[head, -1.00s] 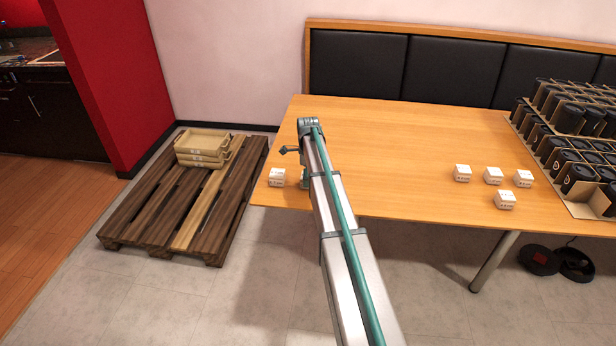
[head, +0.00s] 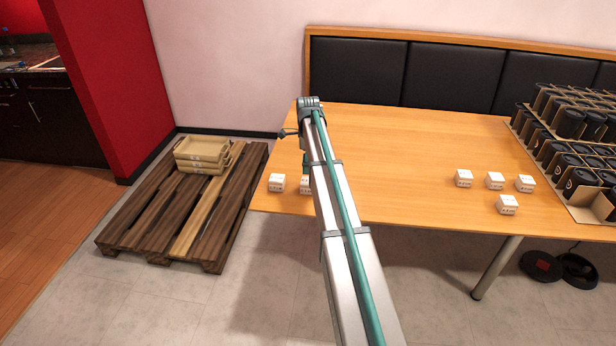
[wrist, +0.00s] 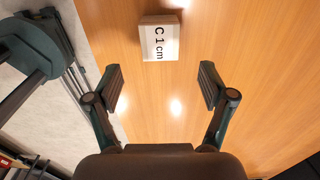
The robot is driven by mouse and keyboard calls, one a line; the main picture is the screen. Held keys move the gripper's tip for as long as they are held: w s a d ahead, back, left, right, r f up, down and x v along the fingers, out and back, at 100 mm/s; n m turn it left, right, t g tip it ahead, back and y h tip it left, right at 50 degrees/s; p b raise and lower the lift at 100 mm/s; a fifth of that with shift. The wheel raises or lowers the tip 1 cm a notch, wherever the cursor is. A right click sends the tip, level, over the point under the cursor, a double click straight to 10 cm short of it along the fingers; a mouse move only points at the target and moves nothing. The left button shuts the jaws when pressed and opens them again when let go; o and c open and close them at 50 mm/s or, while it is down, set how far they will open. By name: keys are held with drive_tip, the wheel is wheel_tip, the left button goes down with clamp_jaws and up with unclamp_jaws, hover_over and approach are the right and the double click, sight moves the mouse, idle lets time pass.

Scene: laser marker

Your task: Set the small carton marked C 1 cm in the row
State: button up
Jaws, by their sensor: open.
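A small white carton marked C 1 cm (wrist: 160,42) sits on the table in the wrist view, label up. My gripper (wrist: 161,80) is open, with its two fingers apart and nothing between them. The carton lies beyond the fingertips, roughly centred between them and not touching them. In the head view a white carton (head: 304,185) stands partly hidden behind my arm near the table's front left. Another carton (head: 277,182) stands just left of it, with a small gap. The labels are too small to read in the head view, where my gripper is mostly hidden by the arm.
Three white cartons (head: 495,181) stand in a line on the right of the table (head: 400,150), with another carton (head: 507,204) in front. Racks of black cups (head: 570,140) fill the right end. A pallet with trays (head: 200,155) stands left of the table. The table's middle is clear.

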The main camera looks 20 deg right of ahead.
drive_tip(key=shift+r, duration=1.75)
